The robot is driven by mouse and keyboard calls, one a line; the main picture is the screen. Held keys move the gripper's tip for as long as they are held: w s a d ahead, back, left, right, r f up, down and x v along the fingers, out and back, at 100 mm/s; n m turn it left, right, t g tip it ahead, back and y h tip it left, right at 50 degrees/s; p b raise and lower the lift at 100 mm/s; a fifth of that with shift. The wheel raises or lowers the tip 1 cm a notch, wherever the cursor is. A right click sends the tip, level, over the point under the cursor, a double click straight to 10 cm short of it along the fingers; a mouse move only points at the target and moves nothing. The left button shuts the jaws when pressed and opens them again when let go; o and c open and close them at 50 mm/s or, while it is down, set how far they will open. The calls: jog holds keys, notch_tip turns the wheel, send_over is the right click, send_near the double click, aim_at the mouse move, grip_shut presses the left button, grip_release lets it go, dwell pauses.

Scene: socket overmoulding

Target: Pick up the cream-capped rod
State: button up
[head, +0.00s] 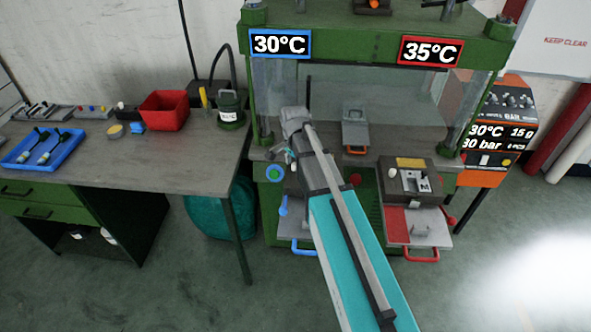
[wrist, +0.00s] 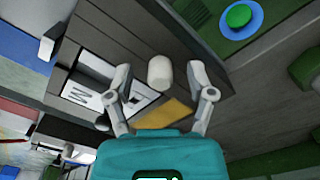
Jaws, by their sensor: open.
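In the wrist view, a short, rounded cream cap (wrist: 160,73) shows between the two fingers of my gripper (wrist: 159,82). I take it to be the top of the cream-capped rod; no shaft shows below it. The fingers are open, with one on each side of the cap and visible gaps between. The cap is over or in front of a dark grey block with a yellow label (wrist: 164,113) and a white plate marked M (wrist: 113,98). In the head view my own arm hides this spot, and I cannot make out the rod there.
A green button in a blue ring (wrist: 240,17) lies beside the block. In the head view, the green press frame (head: 262,85) surrounds the work area. A second mould (head: 408,180) stands to the right. The bench (head: 165,160) at left carries a blue tray (head: 22,161) and red bin (head: 164,111).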

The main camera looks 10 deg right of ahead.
aim_at(294, 164)
grip_shut()
dwell(0.3)
jog(key=shift+r, duration=0.1)
notch_tip(294, 164, up, 10)
jog(key=p, duration=1)
dwell(1.1)
jog(key=shift+s, duration=0.1)
